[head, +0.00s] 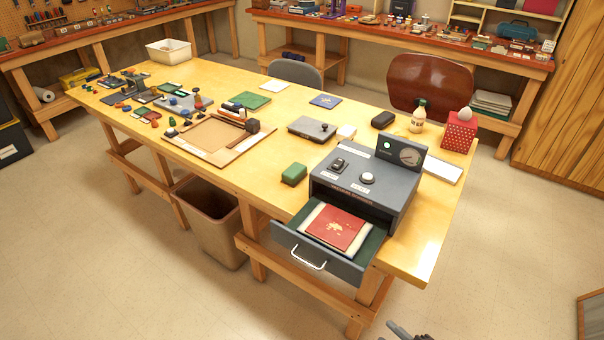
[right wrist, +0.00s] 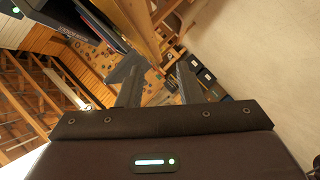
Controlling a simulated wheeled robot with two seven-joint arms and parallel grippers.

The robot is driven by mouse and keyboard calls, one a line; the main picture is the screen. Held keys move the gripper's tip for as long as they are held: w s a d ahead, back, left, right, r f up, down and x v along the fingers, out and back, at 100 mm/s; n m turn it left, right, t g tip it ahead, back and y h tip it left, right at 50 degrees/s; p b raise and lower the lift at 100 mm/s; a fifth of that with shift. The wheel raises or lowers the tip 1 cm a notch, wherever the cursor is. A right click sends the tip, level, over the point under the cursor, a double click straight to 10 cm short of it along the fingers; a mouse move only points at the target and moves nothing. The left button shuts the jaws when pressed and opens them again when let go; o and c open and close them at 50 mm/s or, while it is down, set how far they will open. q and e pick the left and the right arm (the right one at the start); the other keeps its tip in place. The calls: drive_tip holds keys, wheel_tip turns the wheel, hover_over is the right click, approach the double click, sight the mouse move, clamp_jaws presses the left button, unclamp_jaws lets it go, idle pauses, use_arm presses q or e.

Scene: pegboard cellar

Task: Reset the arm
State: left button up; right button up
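My right gripper (head: 407,332) shows only at the bottom edge of the head view, over the floor in front of the table and right of the open drawer. In the right wrist view its two fingers (right wrist: 159,62) stand apart with nothing between them, so it is open and empty. Most of my right arm is out of the head view. My left gripper and arm are not in view.
A grey machine (head: 362,185) stands at the table's near right corner. Its drawer (head: 284,239) is pulled out past the table edge, with a red booklet (head: 336,228) in it. A brown bin (head: 213,222) stands below. The floor at right is clear.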

drive_tip(key=s+d+f+m+g+h+b, duration=0.1)
drive_tip(key=s+d+f+m+h, duration=0.15)
drive_tip(key=f, duration=0.55)
drive_tip(key=s+d+f+m+g+h, duration=0.2)
drive_tip(key=d+f+m, duration=0.15)
drive_tip(key=f, duration=0.35)
drive_tip(key=s+d+f+m+g+h+b, duration=0.1)
drive_tip(key=s+d+f+m+h, duration=0.2)
drive_tip(key=f, duration=0.5)
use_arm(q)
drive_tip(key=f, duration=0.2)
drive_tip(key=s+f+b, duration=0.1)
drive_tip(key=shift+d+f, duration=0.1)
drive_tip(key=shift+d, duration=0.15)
use_arm(e)
drive_tip(key=s+a+f+m+g, duration=0.2)
drive_tip(key=s+a+f+g, duration=0.1)
drive_tip(key=s+f, duration=0.4)
drive_tip(key=s+a+f+m+g, duration=0.3)
drive_tip(key=s+f, duration=0.5)
drive_tip(key=s, duration=0.6)
drive_tip(key=shift+a+g, duration=0.15)
drive_tip(key=shift+g, duration=0.45)
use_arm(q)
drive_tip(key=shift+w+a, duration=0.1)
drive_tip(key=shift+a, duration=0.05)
use_arm(e)
drive_tip(key=shift+y, duration=0.25)
